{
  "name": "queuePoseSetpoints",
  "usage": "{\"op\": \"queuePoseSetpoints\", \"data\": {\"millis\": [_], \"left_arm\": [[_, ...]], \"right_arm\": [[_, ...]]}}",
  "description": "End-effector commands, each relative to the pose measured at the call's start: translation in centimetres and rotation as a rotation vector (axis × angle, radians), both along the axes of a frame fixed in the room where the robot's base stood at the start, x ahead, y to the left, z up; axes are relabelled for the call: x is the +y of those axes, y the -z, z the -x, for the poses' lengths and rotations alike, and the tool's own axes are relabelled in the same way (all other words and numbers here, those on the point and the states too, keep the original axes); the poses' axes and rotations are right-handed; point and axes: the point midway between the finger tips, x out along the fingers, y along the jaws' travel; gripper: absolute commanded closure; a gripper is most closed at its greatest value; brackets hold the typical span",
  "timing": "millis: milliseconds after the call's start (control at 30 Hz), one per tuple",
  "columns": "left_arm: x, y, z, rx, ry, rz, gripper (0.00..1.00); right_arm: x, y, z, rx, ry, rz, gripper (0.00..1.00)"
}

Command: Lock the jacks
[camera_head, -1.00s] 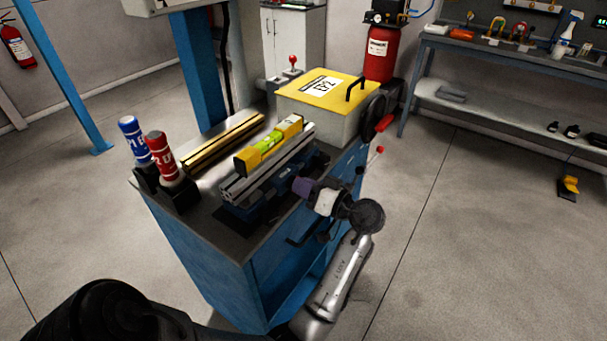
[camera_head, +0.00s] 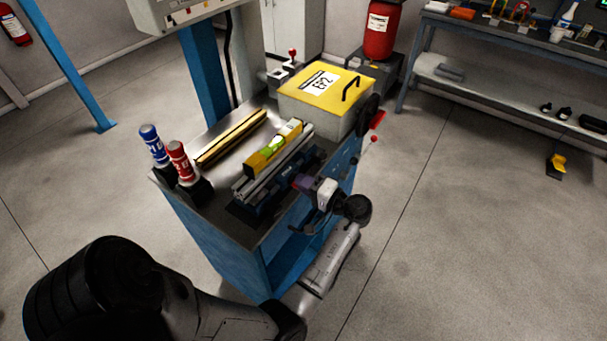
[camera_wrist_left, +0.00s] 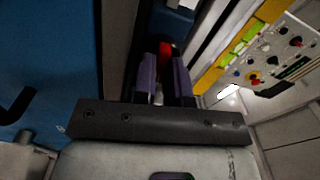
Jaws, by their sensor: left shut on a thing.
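My left gripper (camera_head: 304,183), with purple fingers, is at the front right side of the blue fixture (camera_head: 262,203) under a grey metal rail (camera_head: 285,165). In the left wrist view, the gripper (camera_wrist_left: 165,88) is shut on a small red part (camera_wrist_left: 165,55) between its fingers. The fingers hide most of that part, so I cannot tell its full shape or whether it is a jack's lever. A lever with a red ball (camera_head: 373,139) sticks out at the cart's right side. Another red-ball lever (camera_head: 292,53) stands behind the yellow-lidded box. My right gripper is not in view.
A yellow level (camera_head: 273,148) lies on the rail. A brass-coloured bar (camera_head: 232,138), a blue bottle (camera_head: 153,145) and a red bottle (camera_head: 181,160) are on the cart top. The yellow-lidded box (camera_head: 322,90) stands at the back.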

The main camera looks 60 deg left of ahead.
Motion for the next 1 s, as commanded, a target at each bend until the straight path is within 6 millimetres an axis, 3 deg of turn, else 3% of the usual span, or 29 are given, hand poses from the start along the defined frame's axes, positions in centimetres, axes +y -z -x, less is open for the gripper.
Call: {"op": "queuePoseSetpoints", "data": {"millis": [33, 300, 900, 933, 1000], "left_arm": [[0.0, -0.4, 0.0, 0.023, 0.000, 0.011, 1.00], [0.0, -0.2, 0.0, 0.105, 0.000, 0.054, 1.00], [0.0, 0.0, 0.0, 0.130, 0.000, 0.067, 1.00], [0.0, 0.0, 0.0, 0.130, 0.000, 0.067, 0.84], [0.0, 0.0, 0.0, 0.130, 0.000, 0.067, 0.78]], "right_arm": [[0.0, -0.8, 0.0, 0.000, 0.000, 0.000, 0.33], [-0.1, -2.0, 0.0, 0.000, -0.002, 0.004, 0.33], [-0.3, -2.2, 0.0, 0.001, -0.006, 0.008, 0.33], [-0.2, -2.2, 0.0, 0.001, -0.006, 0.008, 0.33], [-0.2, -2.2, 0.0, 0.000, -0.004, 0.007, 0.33]]}}
